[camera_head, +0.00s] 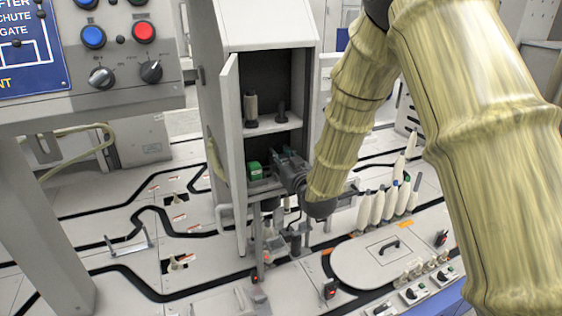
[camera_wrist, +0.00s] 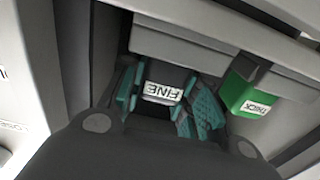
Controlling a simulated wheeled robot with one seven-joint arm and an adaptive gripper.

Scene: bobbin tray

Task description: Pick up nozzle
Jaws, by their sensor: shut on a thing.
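The nozzle is a dark grey block with a white label reading FINE (camera_wrist: 160,78), seen upside down in the wrist view. My gripper (camera_wrist: 168,102) is shut on it, with a teal ribbed pad on either side. My gripper also shows in the head view (camera_head: 280,160), reaching into the open cabinet at the lower shelf. The nozzle itself is hidden behind my gripper there. A green block labelled THICK (camera_wrist: 248,90) is beside it, to the right in the wrist view; in the head view the green block (camera_head: 254,171) is left of my gripper.
The narrow cabinet (camera_head: 262,22) has its door (camera_head: 229,150) swung open at the left. A spool (camera_head: 251,108) and a dark peg (camera_head: 281,110) stand on the upper shelf. White bobbins (camera_head: 377,206) stand right of the cabinet. A control panel (camera_head: 125,50) is at upper left.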

